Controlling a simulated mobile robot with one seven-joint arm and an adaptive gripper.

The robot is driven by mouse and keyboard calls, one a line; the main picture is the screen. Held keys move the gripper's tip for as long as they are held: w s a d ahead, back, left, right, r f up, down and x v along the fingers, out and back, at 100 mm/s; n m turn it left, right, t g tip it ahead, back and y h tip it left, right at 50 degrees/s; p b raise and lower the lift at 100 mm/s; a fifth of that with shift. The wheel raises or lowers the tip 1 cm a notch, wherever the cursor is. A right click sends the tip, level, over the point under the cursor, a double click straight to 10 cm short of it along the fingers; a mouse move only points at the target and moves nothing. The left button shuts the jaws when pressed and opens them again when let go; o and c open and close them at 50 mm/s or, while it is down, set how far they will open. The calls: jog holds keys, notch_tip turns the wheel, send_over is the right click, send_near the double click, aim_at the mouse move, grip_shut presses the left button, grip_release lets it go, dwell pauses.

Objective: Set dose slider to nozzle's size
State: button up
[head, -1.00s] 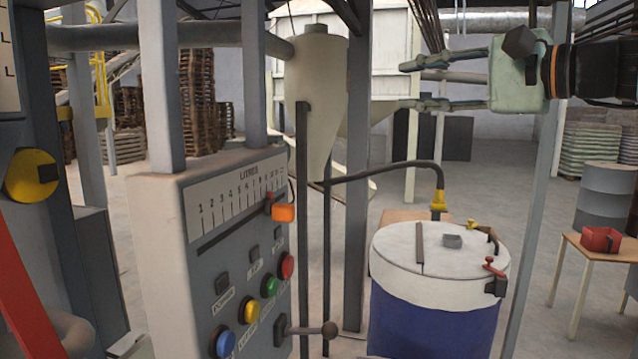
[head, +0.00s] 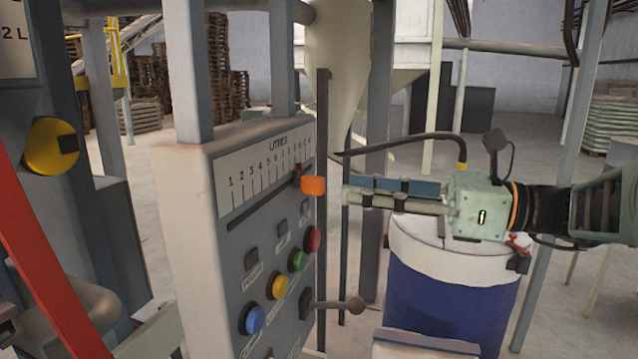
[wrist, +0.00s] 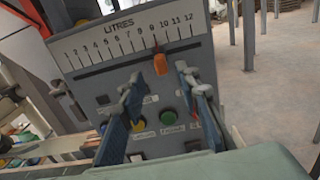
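The dose slider has an orange knob (head: 313,186) on a slot under a LITRES scale (head: 262,170) on the grey control panel. In the wrist view the orange knob (wrist: 160,63) hangs from the slot, its pointer near 9 on the 1 to 12 scale (wrist: 128,39). My gripper (head: 345,195) is to the right of the knob, pointing at it, apart from it. In the wrist view my gripper (wrist: 158,80) shows two separated fingers, open and empty, with the knob just beyond the gap. A cut-off plate (head: 15,38) at upper left reads "2 L"; I cannot see a nozzle clearly.
Below the slot are blue (head: 252,319), yellow (head: 277,287), green and red buttons. A ball-ended lever (head: 356,304) sticks out at the panel's lower right. A blue drum with a white lid (head: 425,255) stands behind my gripper. A red bar (head: 45,265) crosses the left.

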aim_at(324, 185)
jog(key=x, duration=0.6)
jog(key=shift+c, duration=0.4)
grip_shut()
